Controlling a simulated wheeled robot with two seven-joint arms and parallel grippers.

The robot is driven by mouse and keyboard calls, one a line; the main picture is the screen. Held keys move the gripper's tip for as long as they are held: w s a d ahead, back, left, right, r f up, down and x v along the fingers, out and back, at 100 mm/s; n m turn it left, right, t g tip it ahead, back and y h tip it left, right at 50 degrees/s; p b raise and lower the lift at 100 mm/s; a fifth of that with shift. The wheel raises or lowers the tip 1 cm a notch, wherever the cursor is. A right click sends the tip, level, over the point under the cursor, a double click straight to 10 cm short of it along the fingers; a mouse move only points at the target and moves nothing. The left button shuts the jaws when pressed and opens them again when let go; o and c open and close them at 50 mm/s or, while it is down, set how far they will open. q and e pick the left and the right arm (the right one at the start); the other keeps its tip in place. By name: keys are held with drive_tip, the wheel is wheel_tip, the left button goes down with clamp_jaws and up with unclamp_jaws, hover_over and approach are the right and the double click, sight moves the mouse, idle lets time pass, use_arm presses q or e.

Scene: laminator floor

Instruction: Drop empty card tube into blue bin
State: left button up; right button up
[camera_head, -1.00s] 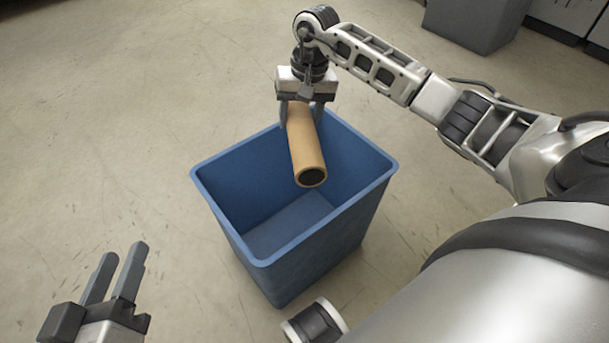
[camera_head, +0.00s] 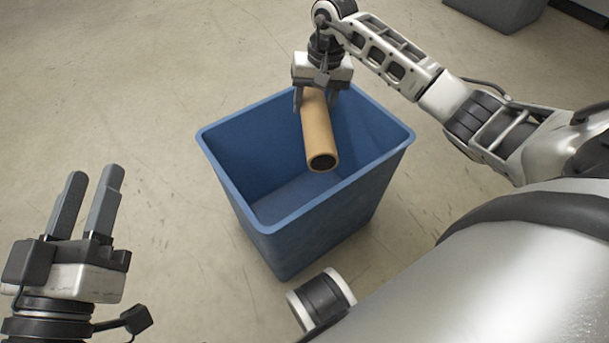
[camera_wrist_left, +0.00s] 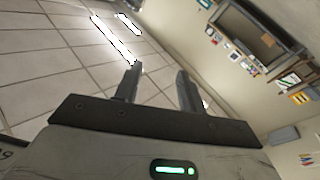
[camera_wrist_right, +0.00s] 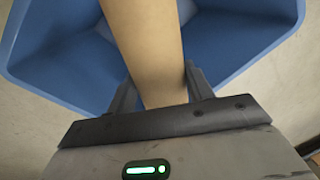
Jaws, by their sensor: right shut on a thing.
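The card tube (camera_head: 318,130) is tan with a dark open end. My right gripper (camera_head: 316,98) is shut on its far end, and the tube points toward me over the opening of the blue bin (camera_head: 235,190). In the right wrist view the tube (camera_wrist_right: 148,50) runs between the fingertips (camera_wrist_right: 160,88), with the blue bin (camera_wrist_right: 240,35) behind it. The bin's inside looks empty where it shows. My left gripper (camera_head: 88,205) is open and empty, left of the bin. Its fingers stand apart in the left wrist view (camera_wrist_left: 157,82).
The bin stands on a bare concrete floor (camera_head: 120,80) with free room to its left. A grey box (camera_head: 500,10) is at the top right. The left wrist view shows a wall with a dark framed panel (camera_wrist_left: 252,35) and several small items.

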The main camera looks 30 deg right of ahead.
drive_tip(key=o, duration=0.8)
drive_tip(key=shift+o, duration=0.2)
drive_tip(key=shift+r, duration=0.25)
drive_tip(key=r+p, duration=0.1)
drive_tip(key=r, duration=0.1)
drive_tip(key=r+p, duration=0.1)
drive_tip(key=r, duration=0.1)
drive_tip(key=d+r, duration=0.1)
drive_tip(key=r, duration=0.1)
drive_tip(key=shift+s+r+p, duration=0.2)
drive_tip(key=shift+r+p, duration=0.15)
drive_tip(key=shift+p, duration=0.05)
use_arm(q)
drive_tip(key=f+g+p, duration=0.1)
drive_tip(key=s+f+g+y, duration=0.1)
drive_tip(key=f, duration=0.1)
drive_tip(key=s+f+n+g+p, duration=0.1)
drive_tip(key=shift+f+y+p, duration=0.15)
drive_tip(key=shift+y+p, duration=0.15)
drive_tip(key=shift+y, duration=0.1)
use_arm(e)
wheel_tip(320, 180, up, 9)
drive_tip(key=d, duration=0.1)
drive_tip(key=shift+s+d+f, duration=0.15)
drive_tip(key=shift+s+f, duration=0.05)
drive_tip(key=shift+s, duration=0.15)
